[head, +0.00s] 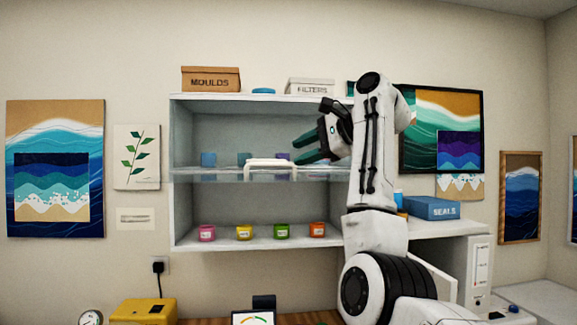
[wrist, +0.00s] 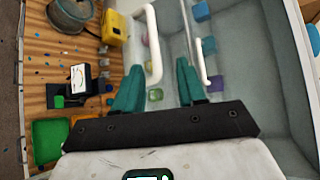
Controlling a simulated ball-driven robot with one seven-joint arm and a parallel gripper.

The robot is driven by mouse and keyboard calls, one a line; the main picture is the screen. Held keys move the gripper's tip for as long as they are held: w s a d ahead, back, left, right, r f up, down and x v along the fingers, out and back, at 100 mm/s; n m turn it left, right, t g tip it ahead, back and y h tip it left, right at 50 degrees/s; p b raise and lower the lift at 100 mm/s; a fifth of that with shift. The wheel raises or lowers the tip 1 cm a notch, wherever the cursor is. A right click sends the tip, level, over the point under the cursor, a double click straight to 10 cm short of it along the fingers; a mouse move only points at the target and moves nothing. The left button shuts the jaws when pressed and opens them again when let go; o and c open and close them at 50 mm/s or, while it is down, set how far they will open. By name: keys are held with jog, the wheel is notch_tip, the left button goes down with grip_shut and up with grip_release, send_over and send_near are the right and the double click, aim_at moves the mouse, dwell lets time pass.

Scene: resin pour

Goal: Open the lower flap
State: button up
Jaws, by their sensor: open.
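The open-fronted white cabinet (head: 258,243) has an upper and a lower bay. A white handle (head: 270,163) shows at the middle shelf's height, in front of a clear strip along that level. The wrist view shows two white bar handles, a nearer one (wrist: 153,35) and a farther one (wrist: 196,50). The lower flap's panel is clear or hard to make out, so I cannot tell its angle. My gripper (head: 296,151) is open, with green fingers, just right of the handle. In the wrist view the nearer handle's end appears between my fingers (wrist: 159,66); contact is not clear.
Several coloured jars (head: 282,231) stand on the lower shelf, and blue and purple ones (head: 208,159) on the upper shelf. Boxes (head: 211,79) sit on top. The bench below holds a yellow box (head: 143,311) and a gauge (head: 253,319). A blue box (head: 431,208) stands right.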

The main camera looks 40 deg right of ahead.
jog(key=shift+b+v, duration=0.3)
jog(key=shift+v, duration=1.3)
jog(key=shift+f, duration=0.1)
